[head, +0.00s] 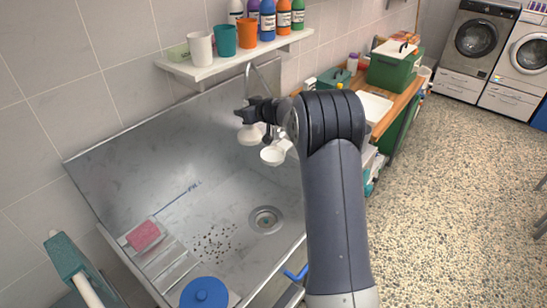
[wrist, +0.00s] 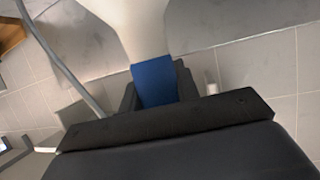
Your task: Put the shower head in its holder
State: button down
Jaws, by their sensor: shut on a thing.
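The shower head shows in the wrist view as a pale white body (wrist: 130,25) with a blue grip band (wrist: 153,84). My gripper (wrist: 156,90) is shut on the blue band, one dark finger on each side. In the head view my gripper (head: 250,111) is above the steel tub, near its back wall. Two white rounded shapes, a left one (head: 249,136) and a right one (head: 273,155), show just below it; I cannot tell which is the shower head. A small white piece (wrist: 211,83) on the wall in the wrist view may be the holder; this is unclear.
A grey hose (wrist: 62,62) runs beside the shower head. A shelf (head: 220,64) with cups and bottles is above. A wooden counter (head: 396,104) stands behind.

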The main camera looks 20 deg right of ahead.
jog(key=w+d, duration=0.9)
jog(key=d, duration=0.2)
jog(key=shift+w, duration=0.4)
jog(key=shift+f, duration=2.95)
jog(key=shift+f, duration=2)
jog(key=shift+f, duration=0.1)
jog(key=shift+f+b, duration=0.35)
jog(key=shift+f, duration=1.05)
